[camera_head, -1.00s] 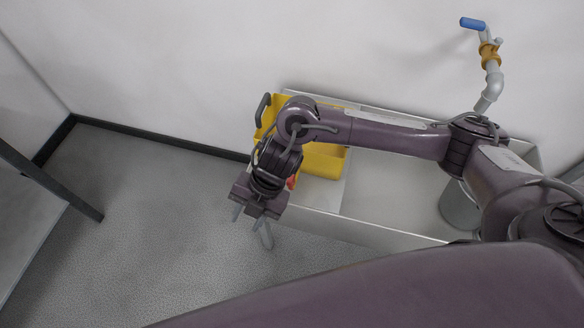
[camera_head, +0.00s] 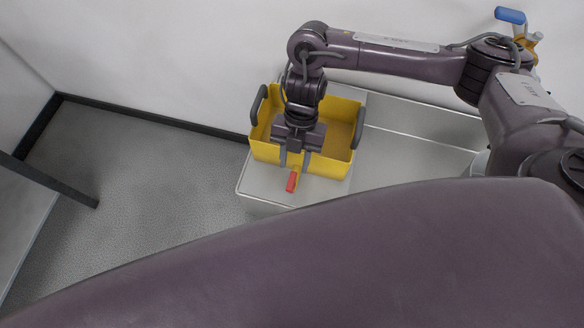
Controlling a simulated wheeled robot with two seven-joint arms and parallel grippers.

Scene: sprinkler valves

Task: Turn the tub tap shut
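The yellow tub (camera_head: 343,157) with dark handles stands on a pale metal bench. A small red tap lever (camera_head: 291,183) shows at the tub's near side, low in front of it. My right gripper (camera_head: 295,162) points down over the tub's near wall, its two grey fingers apart with nothing seen between them. The fingertips appear just above the red lever in the picture; I cannot tell whether they touch it. The tap's body is mostly hidden. My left gripper is not in view.
A tap with a blue lever (camera_head: 510,15) is on the wall at the upper right, partly behind my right arm. The metal bench (camera_head: 415,152) is bare right of the tub. The grey floor (camera_head: 150,190) at left is clear. A dark bar (camera_head: 50,181) stands far left.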

